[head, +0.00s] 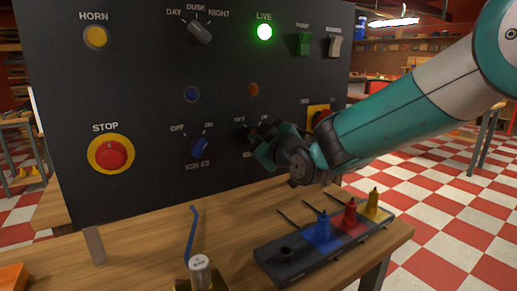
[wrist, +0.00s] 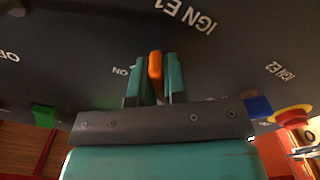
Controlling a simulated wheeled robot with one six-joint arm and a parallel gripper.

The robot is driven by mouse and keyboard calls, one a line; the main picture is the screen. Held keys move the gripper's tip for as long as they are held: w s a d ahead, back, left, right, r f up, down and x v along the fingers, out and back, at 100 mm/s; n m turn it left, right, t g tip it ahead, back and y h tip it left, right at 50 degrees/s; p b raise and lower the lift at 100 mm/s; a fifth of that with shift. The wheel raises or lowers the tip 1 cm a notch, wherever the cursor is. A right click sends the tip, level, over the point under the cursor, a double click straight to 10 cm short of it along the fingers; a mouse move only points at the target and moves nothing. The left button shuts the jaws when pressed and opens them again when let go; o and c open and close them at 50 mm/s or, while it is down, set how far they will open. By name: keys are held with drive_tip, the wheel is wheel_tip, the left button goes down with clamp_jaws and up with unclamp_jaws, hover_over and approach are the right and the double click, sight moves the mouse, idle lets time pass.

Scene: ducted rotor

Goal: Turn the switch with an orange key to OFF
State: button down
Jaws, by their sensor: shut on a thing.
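The orange key (wrist: 155,65) stands between the two teal fingers of my gripper (wrist: 159,78) in the wrist view. The fingers are shut on it. White letters IGN E1 stand above it, and an ON mark is beside it to the left. The fingers hide part of the switch and any OFF mark close by, so I cannot tell exactly which mark the key points to. In the head view my gripper (head: 262,150) is at the panel, right of the blue-key switch (head: 199,147), and covers the orange-key switch.
The dark panel (head: 140,60) carries a red STOP button (head: 110,154), a HORN button (head: 96,37), a DAY/DUSK/NIGHT knob (head: 200,32) and a lit green LIVE lamp (head: 264,32). A rack (head: 290,262) with coloured bottles and a white-capped item (head: 200,272) stand on the bench below.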

drive_tip(key=shift+n+b, duration=0.35)
drive_tip(key=shift+n, duration=0.05)
drive_tip(key=c, duration=1.2)
unclamp_jaws()
drive_tip(key=shift+a, duration=0.1)
drive_tip(key=shift+o, duration=0.2)
drive_tip(key=b+v, duration=0.2)
drive_tip(key=v, duration=1.5)
drive_tip(key=shift+s+d, duration=0.25)
